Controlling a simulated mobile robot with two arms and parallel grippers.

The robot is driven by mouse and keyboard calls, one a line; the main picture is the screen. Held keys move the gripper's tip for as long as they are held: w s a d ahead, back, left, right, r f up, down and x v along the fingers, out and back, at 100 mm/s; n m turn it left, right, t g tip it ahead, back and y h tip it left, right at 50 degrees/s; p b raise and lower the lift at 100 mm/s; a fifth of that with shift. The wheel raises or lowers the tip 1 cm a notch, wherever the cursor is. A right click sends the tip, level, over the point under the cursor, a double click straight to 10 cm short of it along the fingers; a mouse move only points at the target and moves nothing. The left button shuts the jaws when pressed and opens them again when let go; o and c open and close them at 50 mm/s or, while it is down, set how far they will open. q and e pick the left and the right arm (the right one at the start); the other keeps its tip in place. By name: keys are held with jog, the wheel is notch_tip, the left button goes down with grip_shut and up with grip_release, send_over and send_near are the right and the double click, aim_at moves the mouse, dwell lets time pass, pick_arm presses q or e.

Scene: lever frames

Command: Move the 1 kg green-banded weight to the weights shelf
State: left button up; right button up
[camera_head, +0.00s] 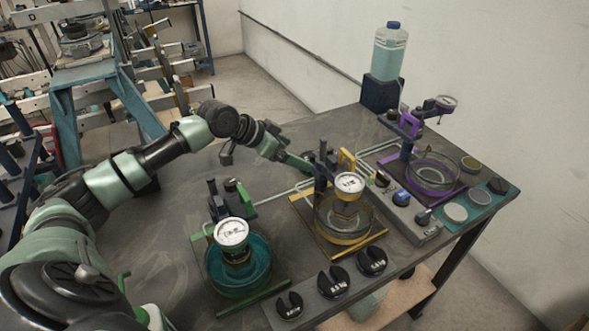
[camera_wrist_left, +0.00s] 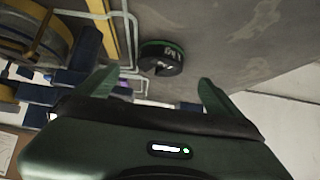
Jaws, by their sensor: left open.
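The green-banded weight (camera_wrist_left: 160,58) is a black slotted disc with a green band, lying on the grey tabletop in the left wrist view. White lettering shows on it but is too small to read surely. My left gripper (camera_wrist_left: 155,80) is open, with the weight ahead of its fingertips, in line with the gap and not gripped. In the head view my left gripper (camera_head: 300,160) reaches over the table behind the yellow-framed stand, and I cannot make out the weight there. A grey ledge (camera_head: 311,296) at the table's front edge carries three black slotted discs (camera_head: 333,283); I cannot tell if it is the weights shelf.
A teal vessel with a dial (camera_head: 232,233) and a yellow-framed vessel with a dial (camera_head: 348,184) stand nearer than the gripper. A purple stand (camera_head: 430,178), teal tray of discs (camera_head: 487,215) and bottle (camera_head: 389,50) are right. The left tabletop (camera_head: 180,215) is clear.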

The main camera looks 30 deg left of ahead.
aim_at(309, 160)
pick_arm(q)
jog(key=shift+d, duration=0.2)
jog(key=shift+w+d+f, duration=0.1)
jog(key=shift+w+f, duration=0.15)
jog(key=p+x, duration=0.2)
jog(key=x, duration=0.3)
jog(key=shift+w+f, duration=0.15)
jog(key=shift+w, duration=0.05)
jog(key=shift+w+d+f, duration=0.1)
jog(key=shift+w+f, duration=0.2)
jog(key=shift+f, duration=0.1)
pick_arm(e)
jog(key=shift+s+a+r, duration=0.1)
jog(key=shift+a+r, duration=0.1)
jog(key=shift+r, duration=0.5)
pick_arm(q)
jog(key=c, duration=2)
jog(key=shift+w+r, duration=0.1)
jog(key=shift+r, duration=0.1)
grip_shut()
pick_arm(e)
jog(key=shift+d, duration=0.2)
jog(key=shift+r, duration=0.1)
